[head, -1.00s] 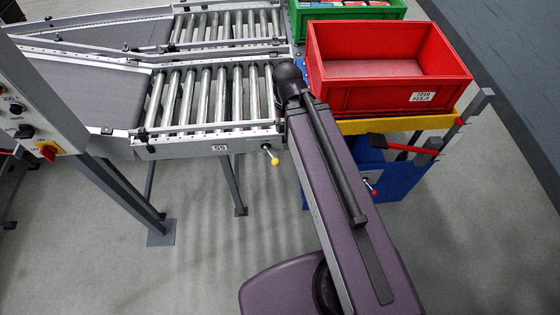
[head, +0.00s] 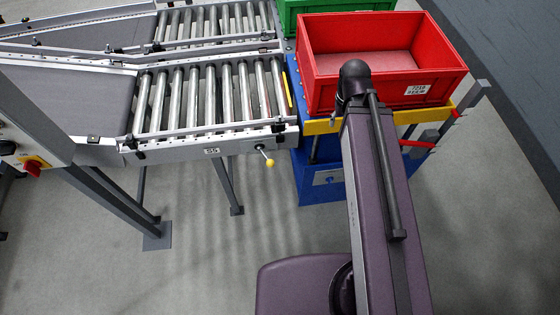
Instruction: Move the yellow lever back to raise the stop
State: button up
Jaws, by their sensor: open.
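The lever with the yellow knob (head: 270,162) sits on the front side rail of the near roller conveyor (head: 210,95), right of the "S5" label. It points down and to the right from its pivot. A thin yellow strip (head: 287,89) stands at the right end of the rollers; I cannot tell whether it is the stop or how high it sits. My arm rises from the bottom right, right of the lever. My gripper is hidden behind my arm or out of view.
A red crate (head: 440,85) stands right of the conveyor on a blue stand (head: 315,185) with a yellow front edge (head: 321,127). A green crate (head: 287,14) is behind it. A panel with a red knob (head: 33,166) is at left. The floor below the lever is clear.

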aim_at(271, 163)
jog(key=z, duration=0.15)
jog(key=k, duration=1.85)
jog(key=u, duration=0.45)
jog(key=i, duration=1)
jog(key=z, duration=0.05)
